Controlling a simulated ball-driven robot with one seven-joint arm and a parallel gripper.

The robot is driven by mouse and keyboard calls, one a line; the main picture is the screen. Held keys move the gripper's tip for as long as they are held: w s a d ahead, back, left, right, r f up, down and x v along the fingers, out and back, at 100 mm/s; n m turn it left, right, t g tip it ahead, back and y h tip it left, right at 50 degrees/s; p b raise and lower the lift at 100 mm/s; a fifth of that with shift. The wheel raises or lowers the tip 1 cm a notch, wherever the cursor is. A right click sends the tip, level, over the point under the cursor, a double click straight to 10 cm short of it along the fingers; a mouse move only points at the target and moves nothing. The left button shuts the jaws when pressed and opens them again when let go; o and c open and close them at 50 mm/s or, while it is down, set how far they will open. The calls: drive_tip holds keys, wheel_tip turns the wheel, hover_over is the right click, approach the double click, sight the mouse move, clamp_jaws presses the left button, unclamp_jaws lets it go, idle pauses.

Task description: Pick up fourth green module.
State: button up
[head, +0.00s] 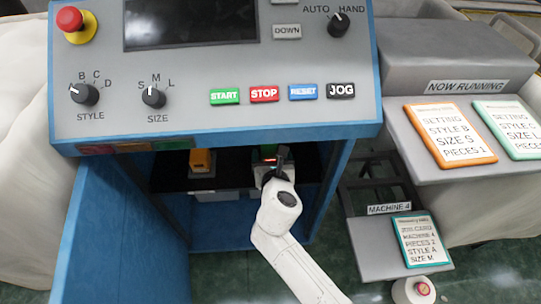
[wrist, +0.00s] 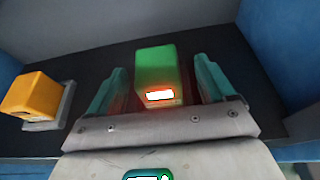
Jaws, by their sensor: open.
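A green module (wrist: 155,66) stands on a dark shelf inside the blue cabinet, with a bright red-glowing light on its front. My gripper (wrist: 161,76) is open, with one teal finger on each side of the green module. A gap shows at both sides, and I cannot tell whether either finger touches it. In the head view my gripper (head: 273,165) reaches into the cabinet and hides most of the green module (head: 268,149). I see only one green module.
An orange module (wrist: 31,94) sits on a pale base to the left on the same shelf (wrist: 95,72). The cabinet's blue side wall (head: 330,180) is close on the right. The control panel (head: 215,75) overhangs the opening.

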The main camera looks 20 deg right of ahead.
sight(269, 147)
drive_tip(key=b+x, duration=0.1)
drive_tip(key=x, duration=0.3)
drive_tip(key=shift+w+f+b, duration=0.15)
drive_tip(key=shift+w+b, duration=0.2)
drive_tip(key=shift+a, duration=0.1)
drive_tip(key=shift+c, duration=0.5)
drive_tip(key=c, duration=1)
